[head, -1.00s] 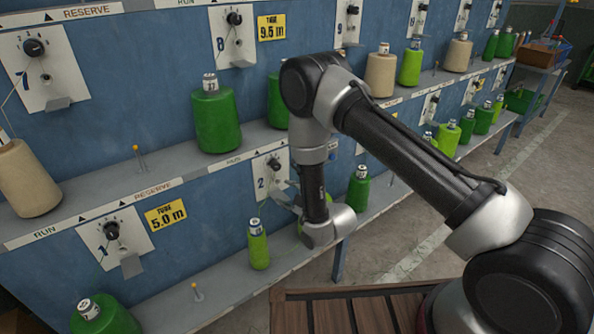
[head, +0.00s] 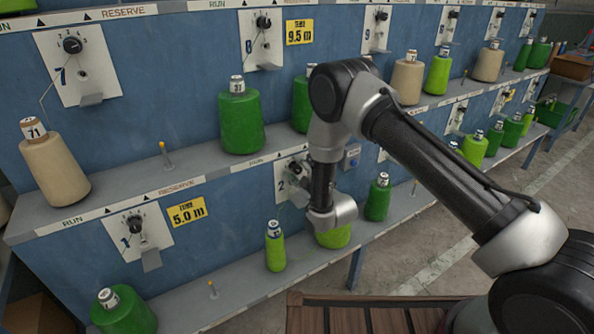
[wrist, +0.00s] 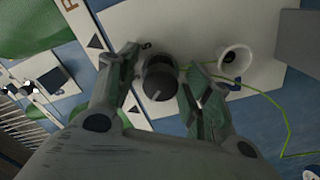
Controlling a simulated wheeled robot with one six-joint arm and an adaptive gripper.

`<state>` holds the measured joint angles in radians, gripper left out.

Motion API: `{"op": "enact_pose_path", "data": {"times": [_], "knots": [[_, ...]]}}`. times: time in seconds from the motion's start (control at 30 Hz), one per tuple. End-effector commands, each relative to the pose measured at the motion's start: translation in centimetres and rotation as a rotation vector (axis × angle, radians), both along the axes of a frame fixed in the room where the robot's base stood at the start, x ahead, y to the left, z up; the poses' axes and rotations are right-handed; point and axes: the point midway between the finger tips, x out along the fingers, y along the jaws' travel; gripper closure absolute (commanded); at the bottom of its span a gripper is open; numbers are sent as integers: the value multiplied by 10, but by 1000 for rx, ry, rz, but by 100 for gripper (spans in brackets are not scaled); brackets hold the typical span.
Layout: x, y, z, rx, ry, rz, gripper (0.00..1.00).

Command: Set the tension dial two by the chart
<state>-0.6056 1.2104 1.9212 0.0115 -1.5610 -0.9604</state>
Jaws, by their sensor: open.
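Dial two is a dark round knob (wrist: 160,77) on a white plate (head: 282,184) marked 2, on the lower row of the blue rack. In the wrist view my gripper (wrist: 160,85) is open, with one finger on each side of the knob. I cannot tell whether the fingers touch it. In the head view my arm hides most of the dial and its scale. A white funnel-shaped guide (wrist: 235,60) with a yellow-green thread sits right of the knob in the wrist view. The chart is not clearly seen.
Dial one (head: 134,224) is on the lower left, beside a yellow 5.0 m label (head: 187,212). A lime cone (head: 275,247) and a dark green cone (head: 377,198) stand on the lower shelf near my arm. A wooden slatted platform (head: 360,318) lies below.

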Motion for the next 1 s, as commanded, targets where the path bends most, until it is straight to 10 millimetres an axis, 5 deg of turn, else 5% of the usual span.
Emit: {"op": "enact_pose_path", "data": {"times": [0.1,0.37,1.0], "knots": [[0,0,0,0,0,0,50],[0,0,0,0,0,0,96],[-1,-1,0,186,127,1,96]]}}
